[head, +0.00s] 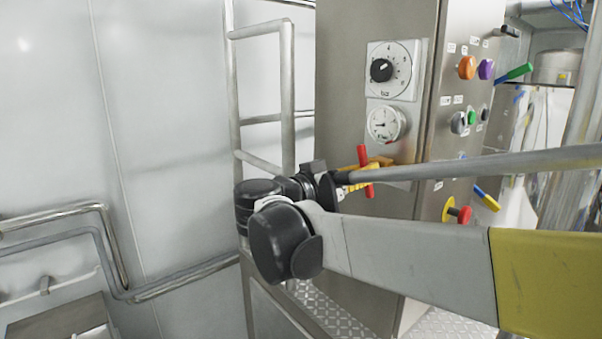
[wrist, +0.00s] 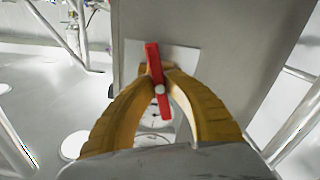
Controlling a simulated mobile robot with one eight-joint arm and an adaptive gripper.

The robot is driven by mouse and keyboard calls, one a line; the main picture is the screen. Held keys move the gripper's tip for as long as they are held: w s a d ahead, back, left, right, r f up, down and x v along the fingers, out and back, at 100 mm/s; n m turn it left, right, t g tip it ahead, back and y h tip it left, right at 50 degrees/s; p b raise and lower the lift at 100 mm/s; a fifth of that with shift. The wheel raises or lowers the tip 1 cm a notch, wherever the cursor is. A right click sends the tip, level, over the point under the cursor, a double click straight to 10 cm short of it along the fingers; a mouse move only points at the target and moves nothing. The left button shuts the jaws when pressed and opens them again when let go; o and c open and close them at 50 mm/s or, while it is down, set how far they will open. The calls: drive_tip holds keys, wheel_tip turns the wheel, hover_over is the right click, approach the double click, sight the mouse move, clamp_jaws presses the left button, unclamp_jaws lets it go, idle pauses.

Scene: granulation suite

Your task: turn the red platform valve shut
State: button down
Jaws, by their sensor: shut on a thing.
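The red platform valve (head: 363,155) has a red bar handle on the front of the steel cabinet, below the gauge. In the head view the bar stands nearly upright, and its lower end shows beneath my gripper. In the wrist view the red handle (wrist: 153,60) leans slightly, its top to the left, with a pale round hub at its middle. My gripper (wrist: 159,76) has its two yellow fingers closed in on the handle from both sides. In the head view my gripper (head: 376,163) is partly hidden behind my own wrist.
The steel cabinet (head: 340,85) carries a black dial (head: 381,70), a round gauge (head: 386,124) and several coloured knobs on its right side. A yellow-and-red knob (head: 457,211) is close to my arm.

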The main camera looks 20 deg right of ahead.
drive_tip(key=shift+m, duration=1.7)
drive_tip(key=shift+b, duration=0.3)
drive_tip(key=c, duration=1.3)
unclamp_jaws()
drive_tip(key=shift+c, duration=0.2)
drive_tip(key=v, duration=1.2)
